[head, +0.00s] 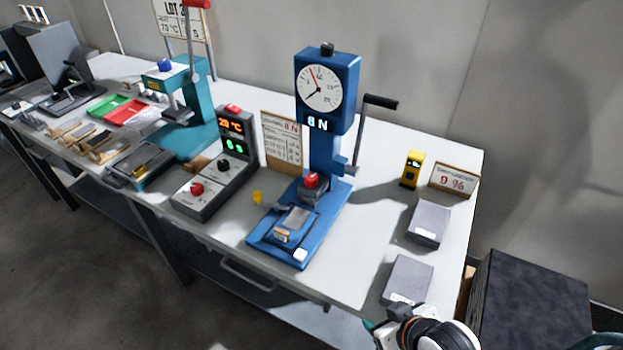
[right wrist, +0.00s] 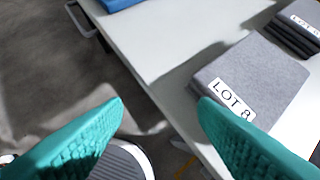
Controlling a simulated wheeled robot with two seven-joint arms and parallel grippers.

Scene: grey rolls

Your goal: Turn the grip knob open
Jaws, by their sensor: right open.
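A blue force tester (head: 327,150) stands on the table, with a round dial (head: 320,88), a display reading 8 N and a black-handled crank lever (head: 380,102). A red knob (head: 312,181) sits on its dark upper clamp, above the blue base. A small white knob (head: 300,255) is at the base's front corner. I cannot tell which one is the grip knob, or how far it is turned. My right gripper (right wrist: 162,112) is open and empty, with teal fingers, by the table's front right edge. It is well apart from the tester. My left gripper is out of view.
A grey stack (head: 408,279) labelled LOT 8 in the right wrist view (right wrist: 255,72) lies near the right gripper. Another grey stack (head: 428,222), a yellow meter (head: 411,168) and a 9 % sign (head: 453,180) are behind. A control box (head: 216,170) stands left of the tester.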

